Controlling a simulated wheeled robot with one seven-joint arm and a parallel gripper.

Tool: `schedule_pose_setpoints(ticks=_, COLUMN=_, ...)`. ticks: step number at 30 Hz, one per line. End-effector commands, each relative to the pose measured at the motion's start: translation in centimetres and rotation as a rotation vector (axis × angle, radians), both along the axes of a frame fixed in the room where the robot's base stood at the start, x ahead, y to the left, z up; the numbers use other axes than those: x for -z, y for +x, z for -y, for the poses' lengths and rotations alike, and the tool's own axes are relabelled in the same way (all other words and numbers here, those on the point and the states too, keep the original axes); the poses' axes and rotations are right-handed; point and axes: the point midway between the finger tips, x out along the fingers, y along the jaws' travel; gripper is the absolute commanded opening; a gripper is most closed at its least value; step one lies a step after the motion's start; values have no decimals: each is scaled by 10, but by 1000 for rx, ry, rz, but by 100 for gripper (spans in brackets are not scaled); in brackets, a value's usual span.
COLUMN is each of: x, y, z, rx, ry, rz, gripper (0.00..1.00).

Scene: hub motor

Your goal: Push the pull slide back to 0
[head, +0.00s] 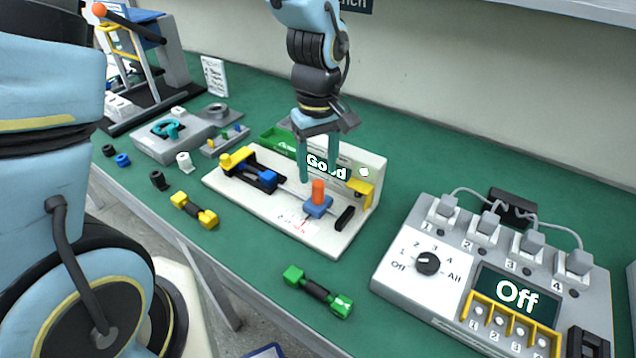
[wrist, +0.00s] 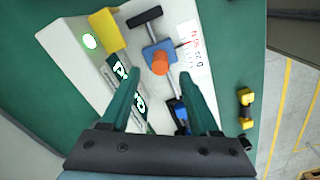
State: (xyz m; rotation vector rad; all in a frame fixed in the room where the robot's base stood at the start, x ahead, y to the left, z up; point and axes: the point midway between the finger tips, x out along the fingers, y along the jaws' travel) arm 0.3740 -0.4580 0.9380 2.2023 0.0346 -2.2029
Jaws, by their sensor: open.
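The pull slide is a blue block (head: 318,206) with an upright orange knob (head: 318,190), riding on a thin rod of the white test fixture (head: 270,217). In the wrist view the orange knob (wrist: 160,62) and blue block (wrist: 152,48) sit beyond the fingertips, near a printed scale (wrist: 190,50) with a red mark. The scale's exact reading is too small to tell. My gripper (head: 318,165) points down above the fixture, just behind and above the knob. Its teal fingers are open and empty, and they also show in the wrist view (wrist: 158,85). A screen on the fixture reads "Good" (head: 326,167).
A green dumbbell-shaped part (head: 318,291) and a yellow one (head: 194,210) lie on the green table (head: 265,285). A switch box (head: 410,290) reading "Off" stands at right. Black stops (head: 345,218) and yellow blocks (head: 238,158) flank the slide on the fixture.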

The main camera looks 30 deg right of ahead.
Motion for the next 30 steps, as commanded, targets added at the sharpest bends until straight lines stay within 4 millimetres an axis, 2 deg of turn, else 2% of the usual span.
schedule_pose_setpoints(ticks=3, x=21, y=-1, z=-1, rx=0, ry=5, rz=-3, gripper=62)
schedule_pose_setpoints(ticks=9, x=45, y=-1, z=0, rx=0, ry=3, rz=-2, gripper=62)
schedule_pose_setpoints(ticks=15, x=54, y=0, z=0, rx=2, ry=1, rz=0, gripper=62)
schedule_pose_setpoints(ticks=22, x=55, y=0, z=0, rx=1, ry=0, rz=0, gripper=62)
schedule_pose_setpoints(ticks=30, x=54, y=0, z=0, rx=1, ry=0, rz=0, gripper=33)
